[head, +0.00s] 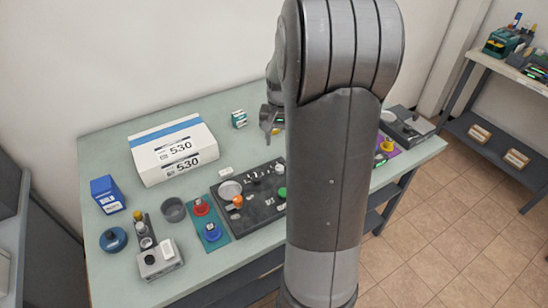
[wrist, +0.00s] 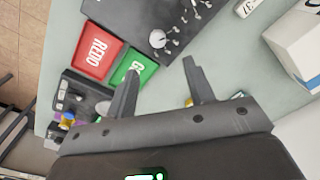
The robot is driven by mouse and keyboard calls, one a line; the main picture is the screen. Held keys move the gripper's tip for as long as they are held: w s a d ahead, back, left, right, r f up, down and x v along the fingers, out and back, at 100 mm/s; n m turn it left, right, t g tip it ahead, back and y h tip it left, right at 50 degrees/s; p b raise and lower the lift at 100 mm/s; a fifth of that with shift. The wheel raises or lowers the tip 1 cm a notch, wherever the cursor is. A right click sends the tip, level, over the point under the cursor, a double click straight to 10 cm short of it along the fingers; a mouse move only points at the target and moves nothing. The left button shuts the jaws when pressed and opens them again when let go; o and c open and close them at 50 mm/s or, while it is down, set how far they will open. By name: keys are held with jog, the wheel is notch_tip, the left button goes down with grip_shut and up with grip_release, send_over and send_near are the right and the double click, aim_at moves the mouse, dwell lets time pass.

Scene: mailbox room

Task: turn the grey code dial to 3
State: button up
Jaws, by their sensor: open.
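A dark panel (head: 262,213) lies on the pale green table in the head view; its edge shows at the top of the wrist view (wrist: 125,14). A small pale grey round knob (wrist: 157,39) sits near the panel's corner, with several small light marks or pegs around it. It looks like the code dial, but its setting cannot be read. A larger grey disc (head: 230,190) is at the panel's left side in the head view. My gripper (wrist: 162,68) is open and empty, its fingers apart, short of the panel edge in the wrist picture. In the head view my arm hides part of the panel's right side.
A red REDO pad (wrist: 96,50) and a green pad (wrist: 138,72) lie beside the panel. A white box marked 530 (head: 173,150) and a small green box (head: 239,119) stand behind. Red and blue knobs (head: 201,207) sit left of the panel.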

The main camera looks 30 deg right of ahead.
aim_at(280, 167)
jog(key=f, duration=1.1)
jog(key=shift+w+d+f, duration=0.2)
jog(key=shift+d+f, duration=0.05)
jog(key=shift+f, duration=0.1)
jog(key=shift+c, duration=0.6)
jog(key=c, duration=0.9)
